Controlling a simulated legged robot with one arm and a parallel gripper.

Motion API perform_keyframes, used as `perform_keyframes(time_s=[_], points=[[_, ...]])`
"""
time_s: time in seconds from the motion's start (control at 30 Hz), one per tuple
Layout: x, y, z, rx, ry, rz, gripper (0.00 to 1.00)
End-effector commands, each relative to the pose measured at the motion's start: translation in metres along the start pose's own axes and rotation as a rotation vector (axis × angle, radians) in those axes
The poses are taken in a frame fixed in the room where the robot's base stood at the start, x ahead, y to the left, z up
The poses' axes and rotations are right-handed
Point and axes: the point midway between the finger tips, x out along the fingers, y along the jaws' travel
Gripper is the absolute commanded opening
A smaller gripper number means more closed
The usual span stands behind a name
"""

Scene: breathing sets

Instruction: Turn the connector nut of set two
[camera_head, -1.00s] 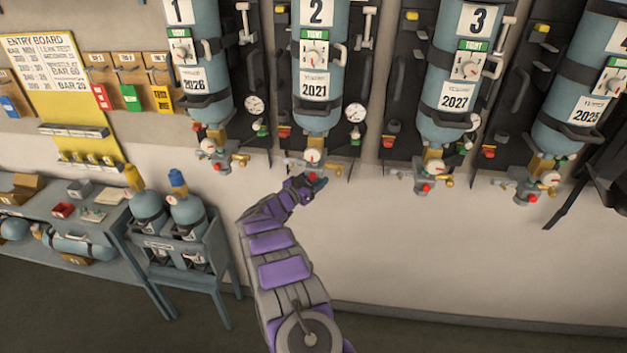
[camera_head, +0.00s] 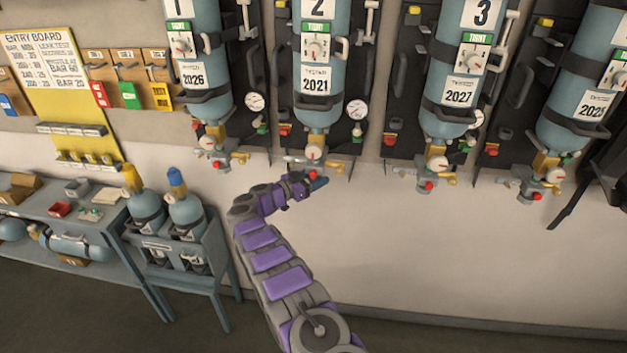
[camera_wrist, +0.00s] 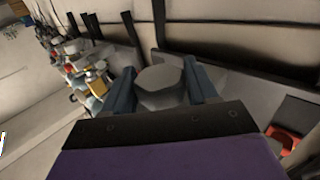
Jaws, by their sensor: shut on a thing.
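Set two is the blue cylinder (camera_head: 316,85) on a dark backplate, with tags "2" and "2021" and a green "TIGHT" label. Its brass neck and grey valve block with a round gauge (camera_head: 314,152) hang below it. My gripper (camera_head: 314,184) is at the bottom of this block, beside a red knob (camera_head: 312,174). In the wrist view my gripper (camera_wrist: 160,70) has its two blue-grey fingers on either side of the grey, faceted connector nut (camera_wrist: 162,88), shut on it. In the head view the nut is hidden by my gripper.
Similar sets one (camera_head: 197,70), three (camera_head: 455,75) and another at far right hang alongside. Their valve blocks jut out at a similar height. A stand with two small cylinders (camera_head: 187,213) and a bench are at left. The wall below the sets is clear.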

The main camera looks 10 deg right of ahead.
Motion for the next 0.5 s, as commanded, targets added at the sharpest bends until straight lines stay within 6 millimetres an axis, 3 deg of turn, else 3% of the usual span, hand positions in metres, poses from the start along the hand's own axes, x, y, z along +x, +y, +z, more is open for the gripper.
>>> perform_keyframes(time_s=[0.5], points=[[0.0035,-0.0006,-0.0052,0.008,0.004,0.028,0.28]])
